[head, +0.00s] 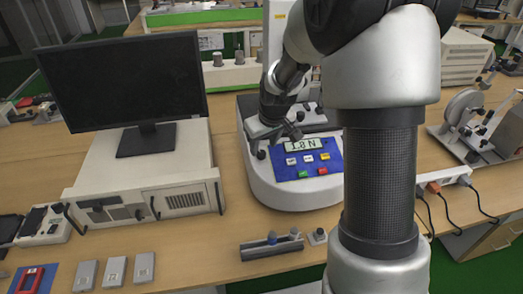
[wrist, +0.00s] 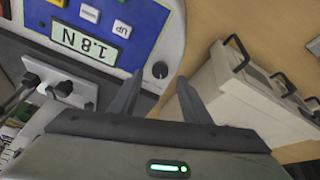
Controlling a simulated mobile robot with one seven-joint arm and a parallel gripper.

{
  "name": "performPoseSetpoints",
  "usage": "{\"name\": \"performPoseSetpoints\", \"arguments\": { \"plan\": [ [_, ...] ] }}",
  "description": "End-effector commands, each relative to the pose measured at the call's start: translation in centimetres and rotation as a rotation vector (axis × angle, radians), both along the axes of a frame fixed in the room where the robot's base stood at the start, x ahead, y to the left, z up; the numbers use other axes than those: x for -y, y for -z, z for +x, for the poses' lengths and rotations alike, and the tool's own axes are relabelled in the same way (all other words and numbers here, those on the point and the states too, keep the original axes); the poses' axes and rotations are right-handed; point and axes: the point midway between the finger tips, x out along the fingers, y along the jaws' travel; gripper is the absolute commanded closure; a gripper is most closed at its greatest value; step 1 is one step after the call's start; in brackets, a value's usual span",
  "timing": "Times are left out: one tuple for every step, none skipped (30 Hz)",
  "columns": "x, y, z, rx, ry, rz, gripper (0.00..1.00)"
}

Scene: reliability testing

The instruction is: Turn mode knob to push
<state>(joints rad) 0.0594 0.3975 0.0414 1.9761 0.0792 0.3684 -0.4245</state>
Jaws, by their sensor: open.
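The testing machine has a blue panel (head: 308,162) with a force display (head: 311,145), which reads about 1.8 N. A small dark round knob (head: 261,154) sits on the pale housing left of the panel. The knob (wrist: 160,70) also shows in the wrist view, where its pointer setting is too small to read. My gripper (head: 279,136) is over the left part of the machine. In the wrist view my gripper (wrist: 160,81) is open and empty, with the knob in line between its fingertips. The fingers do not visibly touch the knob.
A black monitor (head: 125,85) stands on a white instrument case (head: 145,180) to the left. A metal bar fixture (head: 272,246) lies in front of the machine. A power strip (head: 446,181) with plugs is at right. Bare wooden table (head: 190,262) lies at the front.

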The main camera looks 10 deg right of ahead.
Motion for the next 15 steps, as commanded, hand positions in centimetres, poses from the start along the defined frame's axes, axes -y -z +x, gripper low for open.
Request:
{"name": "performPoseSetpoints", "arguments": {
  "plan": [
    [-0.1,1.1,0.3,-0.004,0.000,0.001,0.57],
    [-0.1,1.6,0.5,-0.004,0.000,0.001,0.57],
    [-0.1,2.2,0.8,-0.003,0.000,0.000,0.57],
    [-0.1,2.5,1.0,-0.002,0.000,0.000,0.57],
    [-0.1,2.9,1.1,-0.002,0.000,0.000,0.57],
    [-0.2,3.3,1.3,-0.002,0.000,0.000,0.57],
    [-0.2,3.5,1.5,-0.001,0.000,0.000,0.57],
    [-0.2,3.7,1.5,-0.001,0.000,0.000,0.57],
    [-0.2,4.0,1.6,-0.001,0.000,0.001,0.57],
    [-0.2,4.1,1.7,-0.001,0.000,0.001,0.57],
    [-0.2,4.2,1.7,-0.001,0.000,0.000,0.57],
    [-0.2,4.3,1.8,-0.001,0.000,0.000,0.57],
    [-0.2,4.3,1.8,0.000,0.000,0.000,0.57],
    [-0.2,4.3,1.8,0.000,0.000,0.000,0.57],
    [-0.2,4.3,1.9,0.000,0.000,0.000,0.57]
  ]
}}
